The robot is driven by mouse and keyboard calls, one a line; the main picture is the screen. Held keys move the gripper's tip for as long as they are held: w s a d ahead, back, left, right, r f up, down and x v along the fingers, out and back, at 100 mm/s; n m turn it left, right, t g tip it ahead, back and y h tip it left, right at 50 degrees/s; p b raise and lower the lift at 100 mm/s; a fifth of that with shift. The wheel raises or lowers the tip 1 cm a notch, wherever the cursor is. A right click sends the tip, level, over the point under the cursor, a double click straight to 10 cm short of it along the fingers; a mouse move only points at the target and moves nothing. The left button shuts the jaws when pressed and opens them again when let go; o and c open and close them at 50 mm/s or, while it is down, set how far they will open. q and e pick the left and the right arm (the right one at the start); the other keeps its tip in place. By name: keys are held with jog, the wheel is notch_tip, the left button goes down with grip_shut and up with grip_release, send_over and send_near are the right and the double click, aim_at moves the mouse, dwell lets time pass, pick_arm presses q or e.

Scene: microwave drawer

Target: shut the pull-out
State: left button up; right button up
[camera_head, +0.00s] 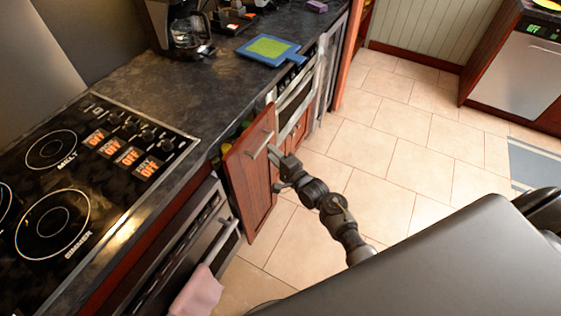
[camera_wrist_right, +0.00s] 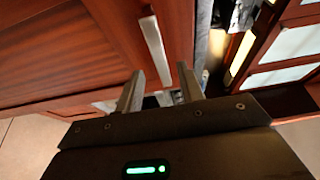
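The pull-out is a narrow unit with a red-brown wooden front (camera_head: 250,178), standing out from the counter beside the oven. Its upright metal handle (camera_head: 262,145) is on the front's upper part. Items show inside it behind the front. My right gripper (camera_head: 273,154) is close to the front, by the handle. In the right wrist view my right gripper (camera_wrist_right: 160,74) has its two fingers apart. The handle (camera_wrist_right: 154,48) runs down toward the gap between the fingertips; I cannot tell whether it touches them. My left gripper is not in view.
An oven with a bar handle and a pink towel (camera_head: 197,292) is left of the pull-out, below the stove (camera_head: 85,190). A blue board (camera_head: 268,49) and a coffee maker (camera_head: 183,30) are on the counter.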

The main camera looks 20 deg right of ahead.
jog(key=shift+v, duration=2.35)
jog(key=shift+a, duration=0.1)
jog(key=s+f+n+g+h, duration=0.1)
jog(key=s+f+n+g, duration=0.25)
jog(key=f, duration=0.55)
jog(key=s+d+f+n+g+h, duration=0.15)
jog(key=s+f+n, duration=0.3)
jog(key=f, duration=0.45)
jog(key=s+f+n+g+h, duration=0.1)
jog(key=s+f+n+g, duration=0.3)
jog(key=f, duration=0.5)
jog(key=s+d+f+n+g, duration=0.1)
jog(key=s+f, duration=0.4)
jog(key=s, duration=0.7)
jog(key=s+d+f+n+g+h, duration=0.1)
jog(key=s+f, duration=0.4)
jog(key=s, duration=0.7)
jog(key=s+d+f+n+g, duration=0.2)
jog(key=s+f+g, duration=0.3)
jog(key=s, duration=0.7)
jog(key=shift+s+f+n+h, duration=0.15)
jog(key=shift+s+n+h, duration=0.15)
jog(key=shift+n, duration=0.3)
jog(key=shift+w, duration=0.1)
jog(key=shift+c, duration=0.5)
